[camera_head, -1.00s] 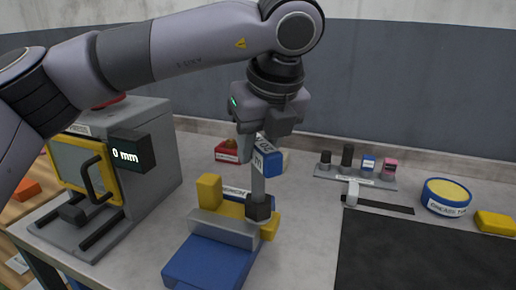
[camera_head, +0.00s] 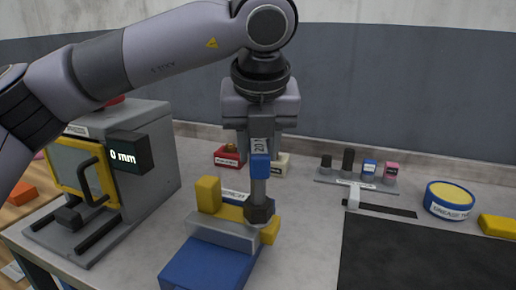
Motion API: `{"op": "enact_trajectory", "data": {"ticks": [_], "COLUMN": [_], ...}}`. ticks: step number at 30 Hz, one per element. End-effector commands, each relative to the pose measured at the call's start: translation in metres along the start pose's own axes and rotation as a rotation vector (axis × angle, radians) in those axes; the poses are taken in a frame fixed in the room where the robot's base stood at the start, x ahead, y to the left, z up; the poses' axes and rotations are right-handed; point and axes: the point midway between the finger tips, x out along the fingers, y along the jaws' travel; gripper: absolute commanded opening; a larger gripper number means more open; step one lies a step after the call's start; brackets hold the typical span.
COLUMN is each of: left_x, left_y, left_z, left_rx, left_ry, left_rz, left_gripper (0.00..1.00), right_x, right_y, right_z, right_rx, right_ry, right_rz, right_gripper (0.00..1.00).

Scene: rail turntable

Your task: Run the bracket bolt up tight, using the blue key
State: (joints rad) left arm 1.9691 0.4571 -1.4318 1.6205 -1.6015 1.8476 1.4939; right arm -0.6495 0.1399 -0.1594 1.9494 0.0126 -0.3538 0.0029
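The blue key (camera_head: 260,167) stands upright, with a blue block and a pale label near its top and a grey shaft below. The foot of its shaft meets a dark hexagonal piece (camera_head: 259,213) at the right of the bracket, a grey block (camera_head: 222,233) with yellow parts. The bolt itself cannot be told apart from this dark piece. My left gripper (camera_head: 260,143) points down over the key, its fingers on either side of the key's top, and appears shut on it. My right gripper is not in view.
A grey machine (camera_head: 152,190) with a "0 mm" display stands at the left. A blue block (camera_head: 205,268) lies in front of the bracket. Small red (camera_head: 228,157) and cream bins are behind the key. A rack (camera_head: 355,183), a blue round tin (camera_head: 449,200) and a dark mat (camera_head: 430,255) are at the right.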

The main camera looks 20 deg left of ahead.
Motion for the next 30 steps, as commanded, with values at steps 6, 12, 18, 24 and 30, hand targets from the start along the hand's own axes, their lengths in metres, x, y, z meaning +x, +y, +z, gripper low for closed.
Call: {"op": "enact_trajectory", "data": {"ticks": [6, 12, 18, 24, 30], "left_x": [0.0, -0.0008, -0.0001, -0.0006, -0.0007], "left_y": [-0.0003, -0.0005, -0.0001, -0.0006, -0.0005], "left_z": [-0.0001, 0.0001, 0.0, -0.0001, -0.0001], "left_rx": [0.152, 0.171, 0.2, 0.281, 0.281], "left_ry": [0.0, -0.001, 0.001, -0.001, -0.001], "left_rz": [-0.067, -0.074, -0.088, -0.121, -0.121], "left_gripper": [0.0, 0.0, 0.0, 0.0, 0.0], "right_x": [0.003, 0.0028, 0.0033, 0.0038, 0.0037], "right_y": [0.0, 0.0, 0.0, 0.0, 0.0], "right_z": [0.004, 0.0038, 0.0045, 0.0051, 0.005], "right_rx": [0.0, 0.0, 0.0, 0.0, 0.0], "right_ry": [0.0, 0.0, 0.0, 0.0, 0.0], "right_rz": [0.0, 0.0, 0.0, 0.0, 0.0], "right_gripper": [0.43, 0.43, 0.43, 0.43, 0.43]}}
